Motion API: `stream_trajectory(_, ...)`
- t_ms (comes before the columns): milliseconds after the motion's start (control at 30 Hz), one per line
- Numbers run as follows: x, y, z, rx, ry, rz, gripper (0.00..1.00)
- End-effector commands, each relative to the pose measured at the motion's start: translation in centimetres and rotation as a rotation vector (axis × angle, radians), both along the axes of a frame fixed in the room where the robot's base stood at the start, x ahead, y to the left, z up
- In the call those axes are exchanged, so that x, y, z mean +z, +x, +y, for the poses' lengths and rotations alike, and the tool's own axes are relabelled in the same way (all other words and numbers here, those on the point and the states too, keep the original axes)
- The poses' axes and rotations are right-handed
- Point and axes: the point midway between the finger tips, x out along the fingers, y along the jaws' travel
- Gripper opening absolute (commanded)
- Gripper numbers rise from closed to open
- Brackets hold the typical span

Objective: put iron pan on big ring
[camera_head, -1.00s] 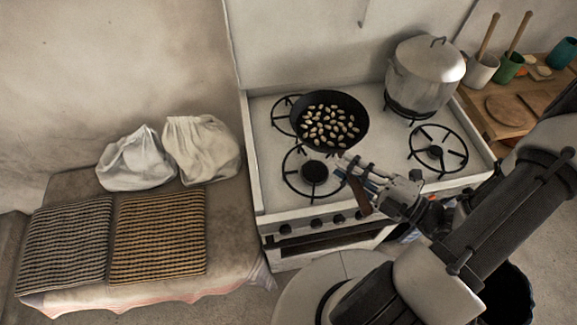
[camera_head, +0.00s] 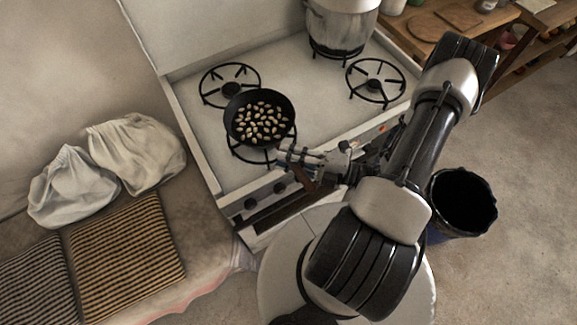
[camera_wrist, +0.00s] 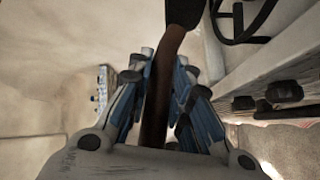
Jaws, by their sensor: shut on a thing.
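The black iron pan (camera_head: 260,118), with several pale oval pieces in it, is roughly level over the front-left ring (camera_head: 236,155) of the stove. It covers much of that ring; I cannot tell whether it touches it. This ring looks slightly the widest of those in view. My gripper (camera_head: 293,158) is shut on the pan's brown handle (camera_head: 303,181), at the stove's front edge. In the wrist view, the handle (camera_wrist: 155,115) runs between the fingers of my gripper (camera_wrist: 163,80), and a bit of the black pan (camera_wrist: 185,12) shows at the top.
The back-left ring (camera_head: 230,72) and front-right ring (camera_head: 376,82) are bare. A lidded metal pot (camera_head: 338,30) stands on the back-right ring. White sacks (camera_head: 137,153) and striped cloths (camera_head: 128,253) lie on the left. A black bin (camera_head: 463,203) stands right of my arm.

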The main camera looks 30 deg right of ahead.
Motion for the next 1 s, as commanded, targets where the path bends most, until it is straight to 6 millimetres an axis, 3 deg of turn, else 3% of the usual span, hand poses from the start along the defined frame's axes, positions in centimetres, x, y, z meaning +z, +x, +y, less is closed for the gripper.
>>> stream_trajectory(133,-0.8,0.0,0.0,0.0,0.002,-0.005,0.0)
stream_trajectory(400,-4.3,0.0,0.0,0.0,0.001,-0.006,0.0)
stream_trajectory(767,-4.5,0.0,0.0,0.0,0.001,-0.006,0.0)
stream_trajectory(800,-4.7,0.0,0.0,0.0,0.0,0.0,0.2)
stream_trajectory(1000,-4.6,0.0,0.0,0.0,0.0,0.0,0.33)
